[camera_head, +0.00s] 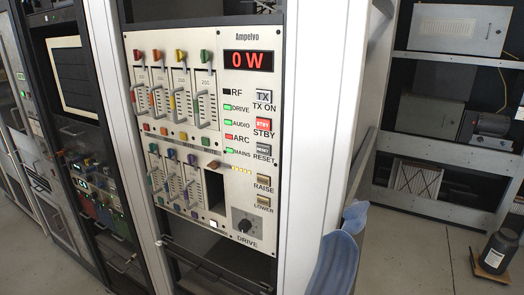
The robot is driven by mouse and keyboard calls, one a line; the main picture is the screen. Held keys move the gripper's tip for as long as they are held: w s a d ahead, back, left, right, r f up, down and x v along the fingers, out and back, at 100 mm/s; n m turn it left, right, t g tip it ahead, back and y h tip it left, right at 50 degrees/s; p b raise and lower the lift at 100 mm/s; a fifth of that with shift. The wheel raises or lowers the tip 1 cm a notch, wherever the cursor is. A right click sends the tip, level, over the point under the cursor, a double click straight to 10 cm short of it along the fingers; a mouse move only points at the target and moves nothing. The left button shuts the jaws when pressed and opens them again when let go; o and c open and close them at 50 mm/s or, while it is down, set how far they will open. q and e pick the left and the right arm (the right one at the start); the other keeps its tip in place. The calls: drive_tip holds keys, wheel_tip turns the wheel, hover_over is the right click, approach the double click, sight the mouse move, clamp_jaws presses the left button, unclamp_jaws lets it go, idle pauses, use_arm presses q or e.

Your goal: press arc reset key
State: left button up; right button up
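The reset key (263,150) is a small grey key on the panel, with the label RESET under it. It sits below the red STBY key (262,125) and above the tan RAISE key (264,182). The ARC lamp (228,138) to its left is lit red. The panel (230,209), marked Ampelvo, has a red display (248,61) reading 0 W. Neither of my grippers is in view, and nothing covers the reset key.
A blue curved object (338,250) stands at the lower middle, right of the rack's white post (313,140); I cannot tell what it is. Equipment shelves (455,155) stand behind. The space before the panel looks clear.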

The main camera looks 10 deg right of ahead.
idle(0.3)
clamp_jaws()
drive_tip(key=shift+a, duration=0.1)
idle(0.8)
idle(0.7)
